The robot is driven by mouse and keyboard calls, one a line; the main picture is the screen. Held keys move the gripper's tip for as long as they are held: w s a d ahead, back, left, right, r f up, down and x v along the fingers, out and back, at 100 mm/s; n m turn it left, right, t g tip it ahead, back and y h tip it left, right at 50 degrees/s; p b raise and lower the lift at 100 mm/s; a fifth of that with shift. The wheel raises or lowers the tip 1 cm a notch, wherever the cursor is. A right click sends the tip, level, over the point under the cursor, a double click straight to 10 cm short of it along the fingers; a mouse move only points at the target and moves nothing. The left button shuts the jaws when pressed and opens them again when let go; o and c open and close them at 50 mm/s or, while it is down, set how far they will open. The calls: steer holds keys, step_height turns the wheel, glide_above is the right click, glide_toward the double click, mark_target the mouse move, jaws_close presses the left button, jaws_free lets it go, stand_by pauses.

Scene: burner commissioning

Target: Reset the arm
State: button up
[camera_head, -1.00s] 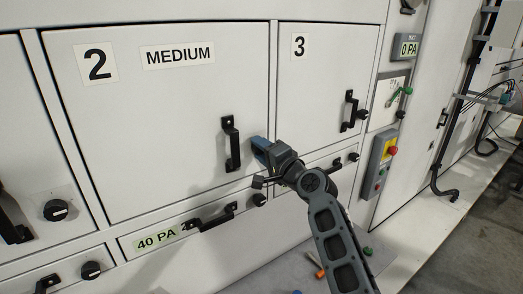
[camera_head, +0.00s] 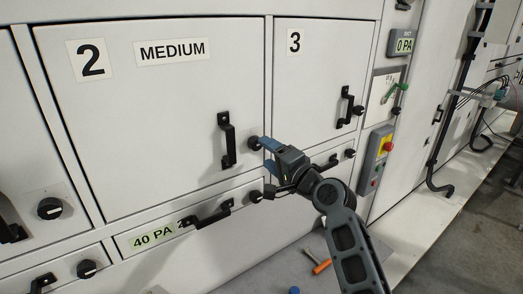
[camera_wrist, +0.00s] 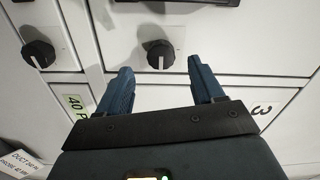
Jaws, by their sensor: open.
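My gripper (camera_head: 266,154) is open and empty, with blue fingers, in front of the cabinet at the lower right of door 2 (camera_head: 160,110). A black round knob (camera_head: 253,143) shows just beyond the fingertips, apart from them. In the wrist view the two blue fingers of my gripper (camera_wrist: 160,66) are spread wide, and the black knob (camera_wrist: 158,52) with a white mark lies between and beyond them. My arm reaches in from the lower right of the head view.
Black handles stand out on door 2 (camera_head: 228,140) and door 3 (camera_head: 345,108). A drawer below has a handle (camera_head: 207,214) and a 40 PA label (camera_head: 153,237). A control box with a red button (camera_head: 387,146) is at right. An orange-handled tool (camera_head: 321,267) lies below.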

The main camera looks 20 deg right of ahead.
steer(key=shift+v, duration=1.15)
steer(key=s+f+n+g+h, duration=0.1)
steer(key=s+f, duration=0.4)
steer(key=s, duration=0.4)
steer(key=s+d+f+n+h, duration=0.1)
steer(key=s+f+n+h, duration=0.1)
steer(key=s+f, duration=0.55)
steer(key=s+f+n+g+h, duration=0.1)
steer(key=s+f, duration=0.3)
steer(key=s, duration=0.7)
steer(key=s+a+r+n, duration=0.1)
steer(key=s+r+n, duration=0.3)
steer(key=s, duration=0.9)
steer(key=s+a+r+n, duration=0.2)
steer(key=s+r+n, duration=0.2)
steer(key=s, duration=0.9)
steer(key=shift+s+r+n+g+h, duration=0.3)
steer(key=shift+s+r, duration=0.1)
steer(key=shift+r, duration=0.3)
steer(key=shift+o, duration=0.3)
